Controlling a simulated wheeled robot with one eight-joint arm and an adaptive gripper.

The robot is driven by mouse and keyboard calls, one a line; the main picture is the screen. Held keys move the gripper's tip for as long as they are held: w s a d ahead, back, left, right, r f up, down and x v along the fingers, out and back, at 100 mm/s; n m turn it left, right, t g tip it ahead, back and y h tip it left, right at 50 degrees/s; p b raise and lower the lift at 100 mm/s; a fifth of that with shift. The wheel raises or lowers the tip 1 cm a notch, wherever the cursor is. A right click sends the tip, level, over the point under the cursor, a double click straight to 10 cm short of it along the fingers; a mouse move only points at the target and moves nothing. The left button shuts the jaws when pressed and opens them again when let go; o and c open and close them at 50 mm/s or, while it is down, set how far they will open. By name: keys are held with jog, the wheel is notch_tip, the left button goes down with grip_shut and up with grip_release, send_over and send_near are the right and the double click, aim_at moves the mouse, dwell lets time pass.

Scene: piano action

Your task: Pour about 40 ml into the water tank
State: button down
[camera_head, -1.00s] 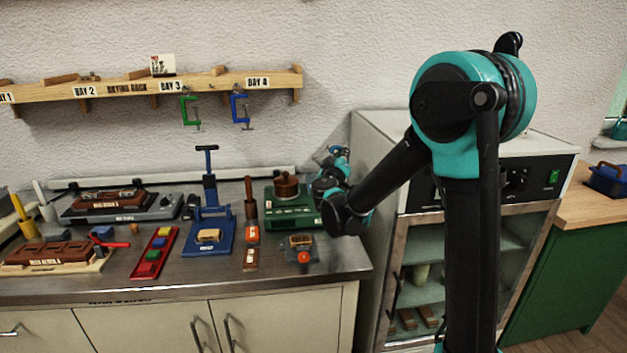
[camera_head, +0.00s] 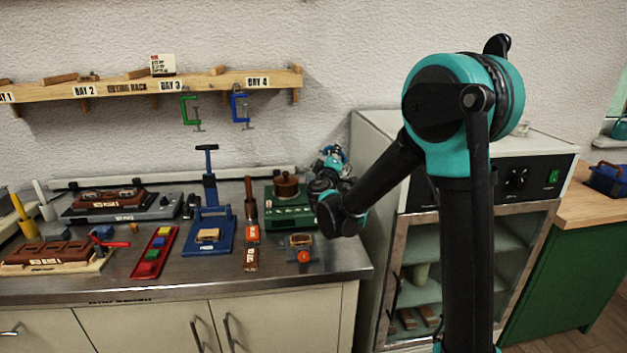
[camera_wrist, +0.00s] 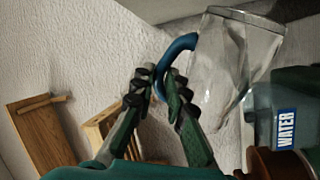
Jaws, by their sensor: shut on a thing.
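My gripper (camera_wrist: 160,84) is shut on the blue handle (camera_wrist: 178,47) of a clear jug (camera_wrist: 232,62) in the wrist view. The water tank (camera_wrist: 262,122), with a blue WATER label, lies just right of and below the jug in the wrist view. In the head view my gripper (camera_head: 333,160) is above the right end of the bench, by the green machine (camera_head: 290,210). The jug is not distinguishable there.
A brown round pot (camera_head: 286,186) sits on the green machine. The white cabinet (camera_head: 375,150) stands close on the right. A drying rack (camera_head: 130,87) and clamps are on the wall. A blue press (camera_head: 208,235) and several tools fill the bench to the left.

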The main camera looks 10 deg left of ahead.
jog(key=shift+a+r+n, duration=0.4)
jog(key=shift+r+n, duration=0.05)
jog(key=shift+n, duration=0.25)
jog(key=shift+a+r+n+y, duration=0.15)
jog(key=shift+a+n+y, duration=0.05)
jog(key=shift+n+y, duration=0.2)
jog(key=shift+a+n, duration=0.25)
jog(key=shift+n, duration=0.35)
jog(key=shift+f, duration=0.2)
jog(key=shift+s+d, duration=0.15)
jog(key=shift+d, duration=0.15)
jog(key=shift+d, duration=0.25)
jog(key=shift+d+n+p, duration=0.25)
jog(key=shift+n+p, duration=0.05)
jog(key=shift+a+r+n+p, duration=0.1)
jog(key=shift+a+n+p, duration=0.05)
jog(key=shift+n+p, duration=0.4)
dwell(0.8)
